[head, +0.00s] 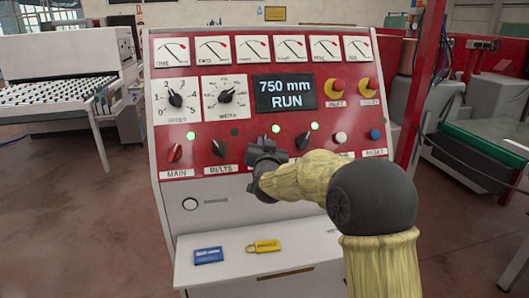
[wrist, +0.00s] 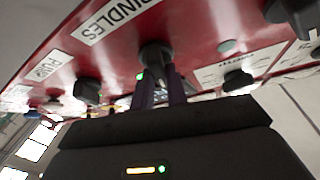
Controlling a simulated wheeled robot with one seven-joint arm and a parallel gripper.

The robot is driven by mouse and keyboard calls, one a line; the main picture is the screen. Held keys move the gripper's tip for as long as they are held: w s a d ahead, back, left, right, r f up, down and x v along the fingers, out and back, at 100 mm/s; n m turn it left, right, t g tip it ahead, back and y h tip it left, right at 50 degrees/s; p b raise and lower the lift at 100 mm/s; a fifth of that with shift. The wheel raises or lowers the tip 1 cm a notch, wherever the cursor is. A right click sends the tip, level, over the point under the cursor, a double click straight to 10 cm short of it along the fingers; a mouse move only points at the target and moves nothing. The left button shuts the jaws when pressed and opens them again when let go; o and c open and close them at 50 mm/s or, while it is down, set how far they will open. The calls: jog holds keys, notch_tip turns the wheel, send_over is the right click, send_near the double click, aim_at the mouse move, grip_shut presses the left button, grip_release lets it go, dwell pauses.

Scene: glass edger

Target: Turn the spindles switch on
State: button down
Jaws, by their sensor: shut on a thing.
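The spindles switch is a black knob, seen in the wrist view (wrist: 155,53) beside the white SPINDLES label (wrist: 112,18). In the head view my gripper hides the knob and its label. My gripper (head: 264,146) is at the red control panel (head: 203,162), between the BELTS knob (head: 219,148) and the PUMP knob (head: 302,141). Its two fingers (wrist: 163,88) are shut on the spindles knob from both sides. The green lamp (head: 276,129) just above it is lit. The knob's exact angle is hard to tell.
The red MAIN knob (head: 174,152) is at the left, with its lamp lit. The BELTS lamp (head: 234,132) is dark and the PUMP lamp (head: 315,126) is lit. The display (head: 286,92) reads 750 mm RUN.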

jog(key=shift+m+h, duration=1.1)
jog(key=shift+m, duration=0.6)
jog(key=c, duration=1.4)
grip_release()
jog(key=s+b, duration=0.3)
jog(key=s, duration=1.4)
jog(key=shift+s+b, duration=0.2)
jog(key=shift+b, duration=0.2)
